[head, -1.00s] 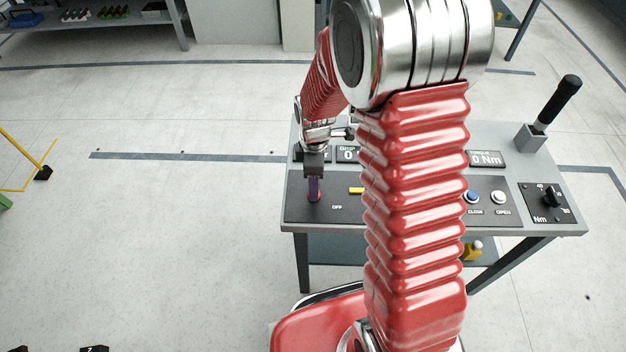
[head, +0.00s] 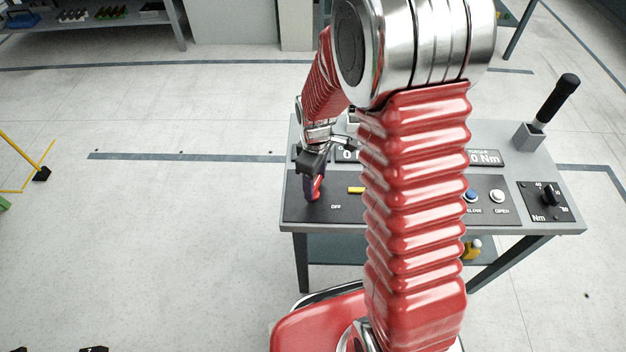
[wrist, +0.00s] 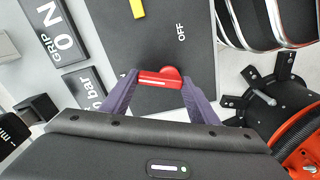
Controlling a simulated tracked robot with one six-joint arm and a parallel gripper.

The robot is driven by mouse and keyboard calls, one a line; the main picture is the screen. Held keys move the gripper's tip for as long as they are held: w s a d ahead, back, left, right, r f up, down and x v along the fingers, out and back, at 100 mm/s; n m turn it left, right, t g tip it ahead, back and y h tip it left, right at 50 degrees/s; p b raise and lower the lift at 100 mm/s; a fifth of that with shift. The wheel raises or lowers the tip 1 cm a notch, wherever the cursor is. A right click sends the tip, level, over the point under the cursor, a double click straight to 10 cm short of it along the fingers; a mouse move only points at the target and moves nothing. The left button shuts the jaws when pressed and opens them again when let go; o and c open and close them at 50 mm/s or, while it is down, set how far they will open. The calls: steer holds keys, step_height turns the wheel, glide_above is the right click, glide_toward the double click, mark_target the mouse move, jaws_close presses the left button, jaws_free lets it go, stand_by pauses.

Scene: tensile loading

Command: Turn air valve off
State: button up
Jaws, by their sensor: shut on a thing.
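The red valve handle (head: 317,188) sits on the left part of the dark panel (head: 293,208) on the bench. An "OFF" label is printed to its right in the head view. My gripper (head: 311,188) points down at the panel. In the wrist view, its two purple fingers (wrist: 160,88) are shut on the red handle (wrist: 160,77), one finger on each end. The handle's base is partly hidden by the fingers. A yellow handle or marker (head: 355,190) lies right of the "OFF" label and also shows in the wrist view (wrist: 137,8).
Displays stand behind the panel, one reading "0 Nm" (head: 486,158). A blue button (head: 472,196), a white button (head: 497,197) and a black dial (head: 551,196) are to the right. A black lever (head: 556,98) stands at the bench's back right. My arm hides the middle.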

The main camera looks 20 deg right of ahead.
steer(key=m, duration=0.3)
steer(key=shift+d+r+m, duration=0.1)
steer(key=shift+d+m, duration=0.1)
steer(key=shift+m, duration=0.2)
steer(key=m, duration=0.3)
steer(key=shift+s+d, duration=0.1)
steer(key=shift+s, duration=0.15)
steer(key=m, duration=0.6)
steer(key=shift+s, duration=0.35)
steer(key=shift+m, duration=0.4)
steer(key=o, duration=1)
steer(key=shift+s, duration=0.15)
steer(key=shift+o, duration=0.2)
